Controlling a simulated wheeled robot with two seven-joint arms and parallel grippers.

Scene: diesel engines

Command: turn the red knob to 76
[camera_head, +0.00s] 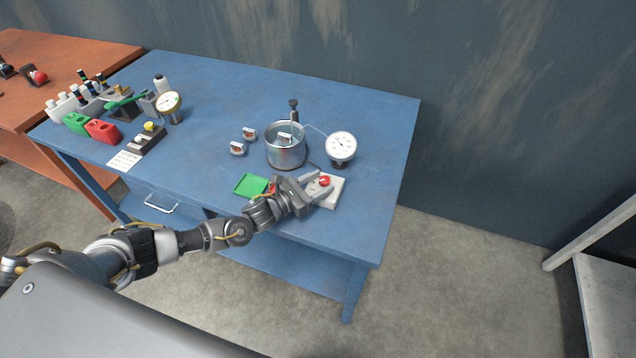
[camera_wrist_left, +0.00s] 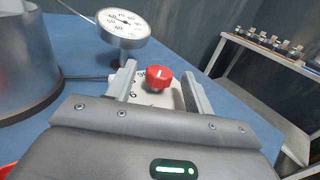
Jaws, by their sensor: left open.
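The red knob (camera_head: 324,181) sits on a pale control box (camera_head: 332,190) near the front right of the blue table. In the left wrist view the red knob (camera_wrist_left: 158,77) has a white pointer line on top, and part of the scale shows on the box beside it. My left gripper (camera_head: 316,184) is open, with one finger on each side of the knob. In the left wrist view there are gaps between the fingers (camera_wrist_left: 160,90) and the knob. A round white dial gauge (camera_head: 341,146) stands behind the box. My right gripper is not in view.
A metal pot (camera_head: 286,152) with a part in it stands left of the gauge. A green tray (camera_head: 251,185) lies beside my left wrist. Bottles, red and green blocks and another gauge (camera_head: 168,102) crowd the table's left end.

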